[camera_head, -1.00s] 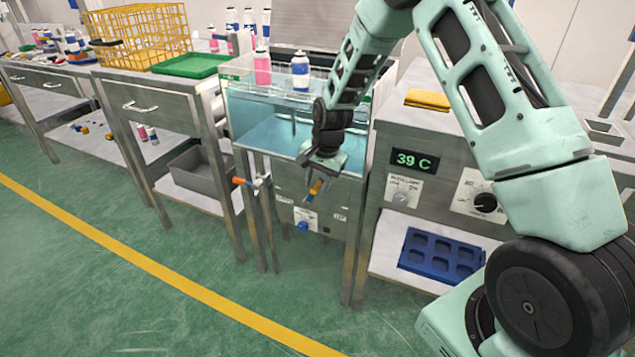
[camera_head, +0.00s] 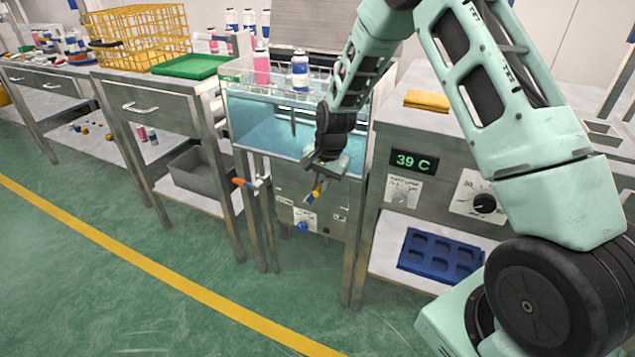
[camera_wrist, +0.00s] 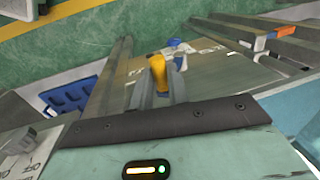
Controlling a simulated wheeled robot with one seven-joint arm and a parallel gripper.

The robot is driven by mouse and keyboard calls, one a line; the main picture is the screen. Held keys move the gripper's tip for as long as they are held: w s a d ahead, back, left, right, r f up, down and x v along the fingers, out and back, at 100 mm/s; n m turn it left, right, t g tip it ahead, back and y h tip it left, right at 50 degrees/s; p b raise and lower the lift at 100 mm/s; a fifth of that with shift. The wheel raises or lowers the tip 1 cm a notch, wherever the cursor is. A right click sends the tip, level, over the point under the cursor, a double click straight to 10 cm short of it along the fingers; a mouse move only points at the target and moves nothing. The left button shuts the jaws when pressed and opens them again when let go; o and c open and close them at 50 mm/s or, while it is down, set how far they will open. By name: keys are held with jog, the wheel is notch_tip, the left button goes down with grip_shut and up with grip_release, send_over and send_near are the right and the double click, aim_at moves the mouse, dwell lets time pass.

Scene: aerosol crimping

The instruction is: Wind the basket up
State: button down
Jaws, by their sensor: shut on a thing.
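A glass-sided water tank (camera_head: 262,120) stands in the middle of the head view. A clear-looking basket or rack (camera_head: 283,82) shows at its top, with a pink can (camera_head: 262,68) and a white-and-blue can (camera_head: 300,72) upright in it. My gripper (camera_head: 321,180) is in front of the tank's metal front, pointing down, shut on a yellow crank handle (camera_head: 316,191). In the wrist view the handle (camera_wrist: 158,66) sits between the grey fingers. The crank's shaft and arm are mostly hidden by my gripper.
A yellow wire crate (camera_head: 150,38) and green tray (camera_head: 188,66) are on the left bench. An orange-handled valve (camera_head: 241,182) sticks out left of the tank front. The right cabinet shows 39 C (camera_head: 409,161), with a blue tray (camera_head: 440,252) below.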

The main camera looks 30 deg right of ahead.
jog(key=shift+s+d+f+p, duration=0.2)
jog(key=shift+s+d+f, duration=0.55)
jog(key=shift+s+f, duration=0.25)
jog(key=shift+s+d+f+p, duration=0.15)
jog(key=shift+s+d+f, duration=0.55)
jog(key=shift+s+f, duration=0.25)
jog(key=c, duration=1.3)
grip_release()
jog(key=shift+d+r, duration=0.1)
jog(key=shift+c, duration=0.2)
jog(key=shift+r, duration=0.1)
jog(key=r, duration=0.5)
jog(key=s+d+r+p, duration=0.1)
jog(key=r, duration=0.5)
jog(key=s+r+p, duration=0.1)
jog(key=r, duration=0.5)
jog(key=shift+s+d, duration=0.2)
jog(key=shift+d, duration=0.1)
